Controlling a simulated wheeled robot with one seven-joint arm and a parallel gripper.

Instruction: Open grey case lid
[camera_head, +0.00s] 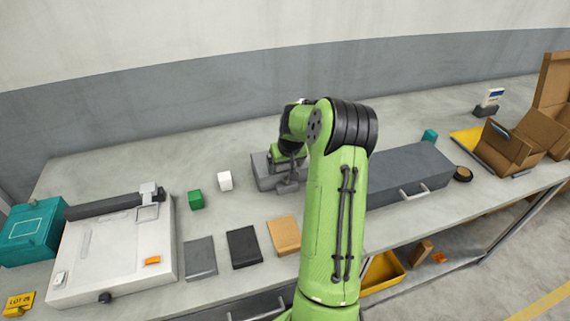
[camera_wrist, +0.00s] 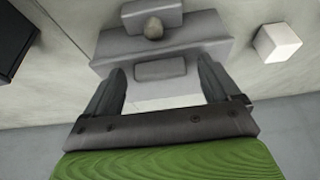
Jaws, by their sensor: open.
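The grey case (camera_head: 262,172) stands on the table behind the flat tiles, partly hidden by my arm in the head view. In the wrist view the case (camera_wrist: 205,50) lies under and between my fingers. Whether the fingers touch the case, I cannot tell.
A white cube (camera_head: 225,181) and a green cube (camera_head: 196,200) stand left of the case. Dark grey, black and tan flat tiles lie in front. A long dark grey box (camera_head: 408,170) with a handle stands right. A white machine (camera_head: 120,255) fills the left.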

